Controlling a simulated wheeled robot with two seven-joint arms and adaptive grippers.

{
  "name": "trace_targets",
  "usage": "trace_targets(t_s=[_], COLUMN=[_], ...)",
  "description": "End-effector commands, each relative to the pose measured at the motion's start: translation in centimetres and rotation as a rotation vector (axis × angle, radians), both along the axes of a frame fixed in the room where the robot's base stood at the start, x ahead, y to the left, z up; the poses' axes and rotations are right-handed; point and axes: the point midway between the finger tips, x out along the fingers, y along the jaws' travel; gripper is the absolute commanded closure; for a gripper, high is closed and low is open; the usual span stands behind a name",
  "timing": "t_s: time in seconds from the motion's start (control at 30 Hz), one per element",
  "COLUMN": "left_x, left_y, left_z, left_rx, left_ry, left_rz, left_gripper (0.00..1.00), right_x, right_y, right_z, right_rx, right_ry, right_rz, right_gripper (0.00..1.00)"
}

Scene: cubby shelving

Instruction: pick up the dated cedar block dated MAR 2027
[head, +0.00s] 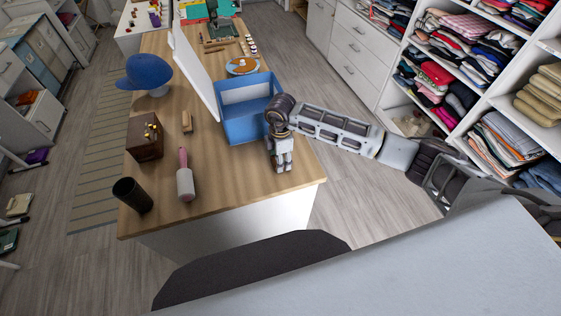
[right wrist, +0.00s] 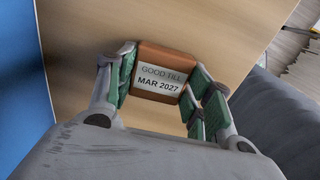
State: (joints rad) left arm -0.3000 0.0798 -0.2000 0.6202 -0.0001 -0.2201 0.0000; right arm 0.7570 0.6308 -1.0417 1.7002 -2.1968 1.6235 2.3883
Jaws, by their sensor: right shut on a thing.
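The cedar block (right wrist: 162,75) is reddish brown with a pale label that reads "GOOD TILL MAR 2027". In the right wrist view it sits between the green-padded fingers of my right gripper (right wrist: 164,90), which is shut on it. In the head view my right gripper (head: 283,165) points down at the right edge of the wooden table (head: 240,180), just in front of a blue box. The block cannot be made out in the head view. I cannot tell whether it touches the tabletop. My left gripper is not in view.
The open blue box (head: 243,128) with its white lid (head: 193,70) stands right behind the gripper. A lint roller (head: 185,182), a dark cup (head: 132,195), a brown wooden box (head: 144,140), a small wooden piece (head: 187,122) and a blue cap (head: 146,72) are to the left.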

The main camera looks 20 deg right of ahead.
Motion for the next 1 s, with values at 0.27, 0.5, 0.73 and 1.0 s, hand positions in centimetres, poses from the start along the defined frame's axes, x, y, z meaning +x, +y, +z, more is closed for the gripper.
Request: trace_targets(t_s=[0.27,0.5,0.73,1.0], left_x=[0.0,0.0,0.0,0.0], left_y=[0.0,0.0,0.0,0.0], left_z=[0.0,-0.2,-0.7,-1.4], left_rx=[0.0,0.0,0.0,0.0], left_ry=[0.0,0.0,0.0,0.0], left_rz=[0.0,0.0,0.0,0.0], left_gripper=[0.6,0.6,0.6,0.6], right_x=[0.0,0.0,0.1,0.1], right_y=[0.0,0.0,0.1,0.0], right_z=[0.0,0.8,3.4,7.4], right_rx=[0.0,0.001,0.002,0.0], right_ry=[0.0,-0.001,-0.004,-0.003], right_rz=[0.0,0.0,0.001,0.0], right_gripper=[0.67,0.67,0.67,0.67])
